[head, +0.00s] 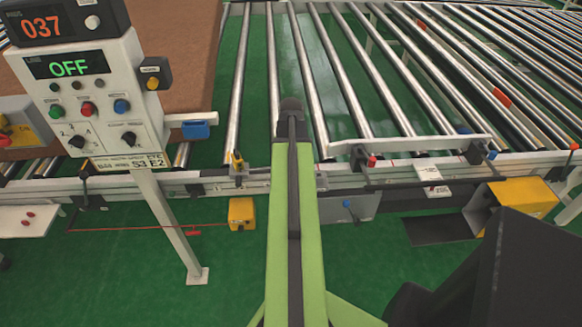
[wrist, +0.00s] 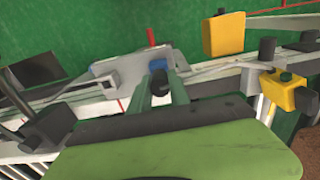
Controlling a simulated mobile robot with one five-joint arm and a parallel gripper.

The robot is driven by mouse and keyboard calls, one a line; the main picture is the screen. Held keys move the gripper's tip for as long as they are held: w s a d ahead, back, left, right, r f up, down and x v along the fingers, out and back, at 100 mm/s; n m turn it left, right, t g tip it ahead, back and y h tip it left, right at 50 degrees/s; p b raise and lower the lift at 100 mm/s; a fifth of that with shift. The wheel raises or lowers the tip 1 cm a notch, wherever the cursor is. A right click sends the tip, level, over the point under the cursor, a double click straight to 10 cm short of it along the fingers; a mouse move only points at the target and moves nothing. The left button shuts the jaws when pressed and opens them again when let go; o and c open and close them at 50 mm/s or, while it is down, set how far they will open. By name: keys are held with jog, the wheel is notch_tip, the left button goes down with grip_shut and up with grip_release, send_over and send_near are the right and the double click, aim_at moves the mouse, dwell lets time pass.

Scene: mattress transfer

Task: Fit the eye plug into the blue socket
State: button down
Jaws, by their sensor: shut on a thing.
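My gripper (wrist: 162,86) is shut on a dark, round-ended piece, the eye plug (wrist: 160,84), in the wrist view. The fingers cover most of it. A small blue piece, apparently the blue socket (wrist: 157,65), shows just beyond the fingertips, beside a grey box (wrist: 125,76) on the conveyor's side rail. I cannot tell whether plug and socket touch. The grey box (head: 352,210) shows right of my arm.
A yellow box (head: 242,213) hangs below the rail, and a small yellow sensor (head: 237,163) sits on it. A control panel (head: 85,95) stands left on a post. Rollers (head: 350,80) fill the back. A red upright pin (wrist: 151,38) stands near the fingertips.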

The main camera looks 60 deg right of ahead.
jog(key=shift+f+b, duration=0.85)
jog(key=shift+f, duration=0.1)
jog(key=c, duration=1.1)
grip_release()
jog(key=shift+r, duration=0.1)
jog(key=shift+c, duration=0.2)
notch_tip(320, 180, up, 17)
jog(key=p, duration=1.7)
jog(key=shift+r+p, duration=0.2)
jog(key=shift+p, duration=0.1)
